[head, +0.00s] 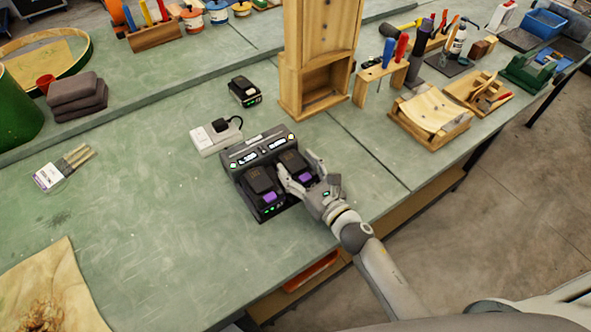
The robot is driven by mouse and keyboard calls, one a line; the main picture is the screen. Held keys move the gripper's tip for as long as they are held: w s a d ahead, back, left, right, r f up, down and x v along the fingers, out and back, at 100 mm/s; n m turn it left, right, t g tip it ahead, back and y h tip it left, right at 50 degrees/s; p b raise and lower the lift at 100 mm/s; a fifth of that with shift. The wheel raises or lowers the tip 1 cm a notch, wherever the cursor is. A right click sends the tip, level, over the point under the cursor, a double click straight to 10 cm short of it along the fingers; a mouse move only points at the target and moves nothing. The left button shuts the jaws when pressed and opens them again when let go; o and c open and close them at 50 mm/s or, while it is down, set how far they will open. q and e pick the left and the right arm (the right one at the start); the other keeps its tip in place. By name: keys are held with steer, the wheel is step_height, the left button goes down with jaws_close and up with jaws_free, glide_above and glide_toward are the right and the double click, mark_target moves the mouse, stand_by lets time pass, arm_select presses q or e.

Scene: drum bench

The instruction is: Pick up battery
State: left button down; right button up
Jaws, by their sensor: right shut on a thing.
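A dark two-bay charger (241,157) sits on the green bench near the front edge, with small lit displays on its back part. One black battery (260,182) with a purple tab sits in the left bay. A second black battery (295,164) with a purple patch is in the right bay. My right gripper (291,180) is shut on this right battery from its right side; the fingers hide part of it. A third black battery (244,91) lies loose on the bench behind the charger. My left gripper is not in view.
A white power strip with a plug (214,136) lies left of the charger. A tall wooden cabinet (318,60) stands behind it. A tool rack (381,72) and wooden trays (431,113) are to the right. The bench left of the charger is mostly clear.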

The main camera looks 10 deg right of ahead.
steer(key=shift+s+d+r, duration=0.1)
steer(key=shift+s+r, duration=0.2)
steer(key=shift+r, duration=0.2)
steer(key=s+d+r+m+h, duration=0.2)
steer(key=s+d+r+h, duration=0.1)
steer(key=s, duration=0.4)
steer(key=s+d+r+m+t+h+b, duration=0.1)
steer(key=s+d+r+m+h, duration=0.1)
steer(key=s+r, duration=0.5)
steer(key=s+d+h, duration=0.1)
steer(key=d, duration=0.1)
steer(key=shift+d+r+h, duration=0.35)
steer(key=shift+d+h, duration=0.05)
steer(key=shift+s, duration=0.1)
